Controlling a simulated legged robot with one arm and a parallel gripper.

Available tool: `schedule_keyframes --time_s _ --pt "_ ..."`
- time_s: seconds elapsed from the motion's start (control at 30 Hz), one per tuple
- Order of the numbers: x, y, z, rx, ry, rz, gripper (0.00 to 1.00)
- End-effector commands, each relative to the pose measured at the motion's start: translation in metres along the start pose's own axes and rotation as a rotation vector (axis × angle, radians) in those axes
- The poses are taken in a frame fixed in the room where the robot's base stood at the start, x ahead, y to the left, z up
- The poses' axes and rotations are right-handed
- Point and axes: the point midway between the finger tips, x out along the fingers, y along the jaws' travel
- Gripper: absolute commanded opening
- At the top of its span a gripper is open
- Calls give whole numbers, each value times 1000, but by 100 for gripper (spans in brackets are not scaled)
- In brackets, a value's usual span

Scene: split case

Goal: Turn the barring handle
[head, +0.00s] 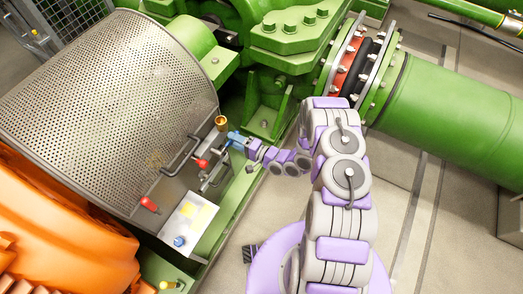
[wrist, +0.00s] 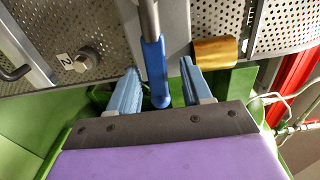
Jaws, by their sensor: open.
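A handle with a blue grip (wrist: 155,72) on a grey metal rod shows in the wrist view; I take it to be the barring handle. My gripper (wrist: 159,68) is open, with one light blue finger on each side of the grip. Gaps show between the grip and both fingers. The grip's rounded end points toward my palm. In the head view my gripper (head: 233,140) is beside the perforated guard's right edge, and the blue grip is hard to tell from my fingers there.
A brass cup (head: 221,122) stands close to my gripper and shows as a brass cylinder (wrist: 215,50) right of my fingers. The perforated guard (head: 105,85) fills the left. Green pump housing (head: 290,45) stands behind.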

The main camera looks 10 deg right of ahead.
Motion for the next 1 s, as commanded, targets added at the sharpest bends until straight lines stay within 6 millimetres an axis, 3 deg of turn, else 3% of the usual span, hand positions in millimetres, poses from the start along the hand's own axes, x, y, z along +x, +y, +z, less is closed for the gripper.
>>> schedule_keyframes --time_s 0.7,1.0 --pt "-115 0 -4 2 6 -2 49" --pt "-150 1 -4 3 4 -2 49"
